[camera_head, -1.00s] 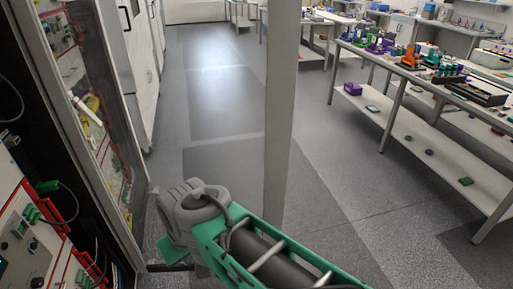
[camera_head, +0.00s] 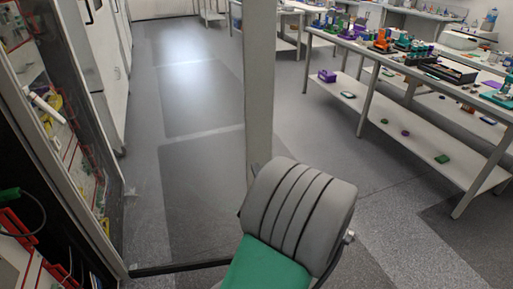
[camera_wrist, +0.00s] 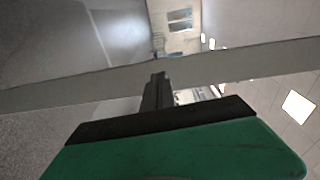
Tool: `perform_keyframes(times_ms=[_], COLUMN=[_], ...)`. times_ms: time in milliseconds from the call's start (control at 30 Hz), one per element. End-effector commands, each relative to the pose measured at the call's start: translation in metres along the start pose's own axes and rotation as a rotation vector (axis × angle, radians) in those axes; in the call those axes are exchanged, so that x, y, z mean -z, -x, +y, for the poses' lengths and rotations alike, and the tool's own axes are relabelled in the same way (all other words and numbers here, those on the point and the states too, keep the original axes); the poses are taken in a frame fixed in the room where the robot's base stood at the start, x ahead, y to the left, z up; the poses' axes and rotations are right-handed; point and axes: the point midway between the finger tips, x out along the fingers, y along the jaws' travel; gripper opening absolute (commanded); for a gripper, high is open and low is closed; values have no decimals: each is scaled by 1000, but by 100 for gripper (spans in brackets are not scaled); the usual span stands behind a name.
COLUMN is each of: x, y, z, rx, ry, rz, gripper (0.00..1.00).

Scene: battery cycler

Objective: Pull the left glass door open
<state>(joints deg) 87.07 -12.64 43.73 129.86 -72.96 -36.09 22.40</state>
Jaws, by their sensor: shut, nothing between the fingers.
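The left glass door stands swung out from the cabinet on the left in the head view. Its pale upright edge (camera_head: 260,90) crosses the middle of the picture. A dark bottom rail (camera_head: 180,268) runs back toward the cabinet, and the floor shows through the pane. In the wrist view a pale bar, seemingly the same door edge (camera_wrist: 90,83), crosses the picture. My gripper (camera_wrist: 159,80) is shut and empty, its dark fingertips overlapping the bar in the picture. I cannot tell whether they touch it. In the head view my arm hides the fingers.
The cabinet's slanted frame (camera_head: 79,140) and red-edged equipment (camera_head: 25,225) are close on the left. A long workbench (camera_head: 375,55) with small coloured items and a lower shelf (camera_head: 405,125) stands to the right. Grey floor (camera_head: 330,145) between door edge and bench is clear.

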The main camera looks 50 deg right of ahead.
Motion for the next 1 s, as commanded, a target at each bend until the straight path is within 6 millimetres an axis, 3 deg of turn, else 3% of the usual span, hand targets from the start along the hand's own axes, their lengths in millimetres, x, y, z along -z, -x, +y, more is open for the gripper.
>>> perform_keyframes(times_ms=[33, 133, 267, 700, 1000], x=[16, 27, 27, 34, 36], y=[5, 3, -16, -109, -133], z=[1, -2, -5, -9, -6], rx=[16, 30, 31, 29, 30], ry=[-35, -60, -56, -52, -52], rz=[49, 81, 75, 75, 77], gripper=[0, 0, 0, 0, 0])
